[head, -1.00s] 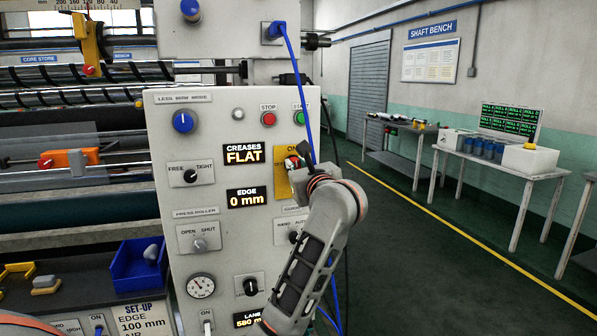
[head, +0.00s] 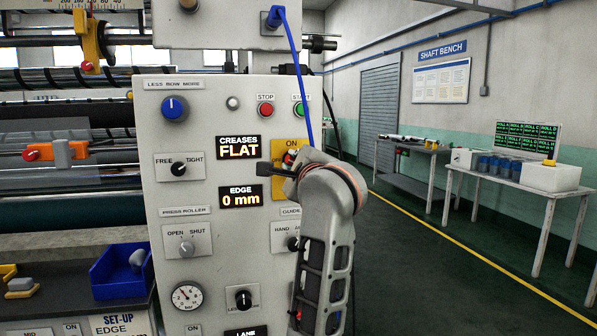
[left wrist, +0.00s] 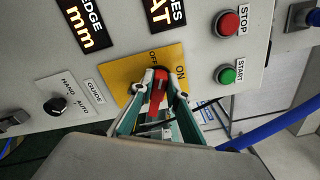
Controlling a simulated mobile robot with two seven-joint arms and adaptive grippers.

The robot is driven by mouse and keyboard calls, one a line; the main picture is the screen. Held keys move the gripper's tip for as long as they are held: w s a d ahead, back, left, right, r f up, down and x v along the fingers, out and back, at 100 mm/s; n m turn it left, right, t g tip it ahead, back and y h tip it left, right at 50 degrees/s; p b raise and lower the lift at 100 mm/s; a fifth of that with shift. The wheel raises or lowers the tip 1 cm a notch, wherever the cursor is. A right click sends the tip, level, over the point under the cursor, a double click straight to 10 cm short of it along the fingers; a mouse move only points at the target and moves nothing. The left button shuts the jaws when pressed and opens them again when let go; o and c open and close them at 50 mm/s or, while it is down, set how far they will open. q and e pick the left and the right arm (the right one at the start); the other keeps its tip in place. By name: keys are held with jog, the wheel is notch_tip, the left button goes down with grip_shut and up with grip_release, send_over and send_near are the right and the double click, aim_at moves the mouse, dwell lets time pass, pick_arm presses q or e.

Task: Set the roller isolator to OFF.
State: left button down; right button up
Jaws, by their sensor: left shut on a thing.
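The roller isolator is a yellow plate (head: 280,187) on the grey panel, with ON at its top in the head view. Its red handle (left wrist: 158,92) shows in the left wrist view, where its black-tipped end lies close to the word OFF. ON stands off to one side of it. My left gripper (left wrist: 155,100) is shut on the red handle, with a finger on each side. In the head view my left gripper (head: 283,165) covers much of the plate and hides OFF. The handle's exact angle is hard to tell. My right gripper is not in view.
A red STOP button (head: 265,110) and a green START button (head: 300,109) sit just above the plate. A blue cable (head: 296,60) hangs close by my wrist. The GUIDE switch (head: 293,243) is below. Open floor and benches lie to the right.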

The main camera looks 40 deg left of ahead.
pick_arm(q)
jog(key=n+b, duration=0.1)
jog(key=n, duration=0.1)
jog(key=n+b, duration=0.2)
jog(key=n, duration=0.1)
jog(key=shift+f, duration=0.4)
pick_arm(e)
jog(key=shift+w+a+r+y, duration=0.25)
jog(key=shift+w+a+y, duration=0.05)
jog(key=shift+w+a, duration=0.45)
pick_arm(q)
jog(key=c, duration=2)
grip_release()
jog(key=shift+r+n, duration=0.1)
jog(key=shift+n, duration=0.2)
jog(key=shift+o, duration=0.2)
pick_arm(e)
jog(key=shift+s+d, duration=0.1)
